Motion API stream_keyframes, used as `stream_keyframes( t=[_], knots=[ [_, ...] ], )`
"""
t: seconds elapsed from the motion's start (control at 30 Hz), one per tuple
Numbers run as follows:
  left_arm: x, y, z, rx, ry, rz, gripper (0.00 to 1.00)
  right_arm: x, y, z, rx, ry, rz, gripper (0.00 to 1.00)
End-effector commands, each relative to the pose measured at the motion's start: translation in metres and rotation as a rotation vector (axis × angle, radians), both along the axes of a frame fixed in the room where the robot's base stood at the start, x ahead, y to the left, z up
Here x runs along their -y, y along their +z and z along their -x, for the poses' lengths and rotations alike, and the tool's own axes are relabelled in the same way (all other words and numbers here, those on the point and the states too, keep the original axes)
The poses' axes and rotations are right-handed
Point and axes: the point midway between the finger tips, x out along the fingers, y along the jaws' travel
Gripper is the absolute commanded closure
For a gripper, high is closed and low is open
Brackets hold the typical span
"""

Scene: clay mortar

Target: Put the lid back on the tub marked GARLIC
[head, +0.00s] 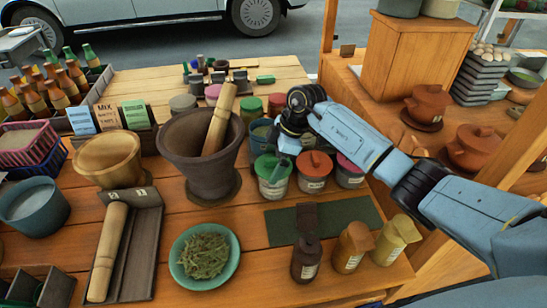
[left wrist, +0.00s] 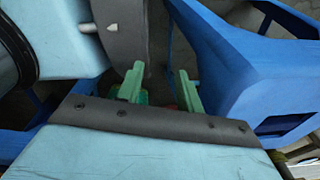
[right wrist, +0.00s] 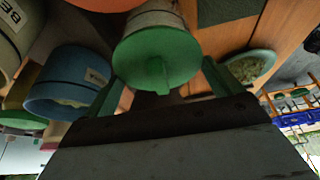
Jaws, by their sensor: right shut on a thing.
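My right gripper (head: 282,157) reaches down from the right over the cluster of tubs. It is shut on a round green lid (right wrist: 157,60) with an upright fin. A pale tub (head: 273,187) is directly under it; I cannot tell whether the lid rests on that tub or is just above it. Which tub is GARLIC I cannot tell. My left gripper (left wrist: 160,88) is open and empty, outside the head view.
Tubs with orange (head: 315,163) and crimson lids stand to the right. A large brown mortar (head: 185,150) with a pestle stands left. A green bowl of herbs (head: 236,257), several small bottles and a dark green mat (head: 350,217) are in front.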

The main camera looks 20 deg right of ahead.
Motion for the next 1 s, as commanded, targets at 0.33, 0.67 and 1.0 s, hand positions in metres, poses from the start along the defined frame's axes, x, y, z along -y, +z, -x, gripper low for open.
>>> stream_keyframes(
  t=[0.33,0.67,1.0],
  knots=[
    [-0.0029,0.0003,0.0003,0.000,-0.002,-0.003,0.64,0.0001,-0.0006,0.0001,0.000,0.000,0.000,0.30],
    [0.0020,0.0031,0.0008,-0.002,0.001,0.003,0.64,0.0001,-0.0001,0.0002,-0.001,-0.001,0.000,0.30],
    [0.0058,0.0089,0.0013,-0.002,0.001,0.007,0.64,0.0001,-0.0006,0.0002,-0.002,-0.001,0.001,0.30]
  ],
)
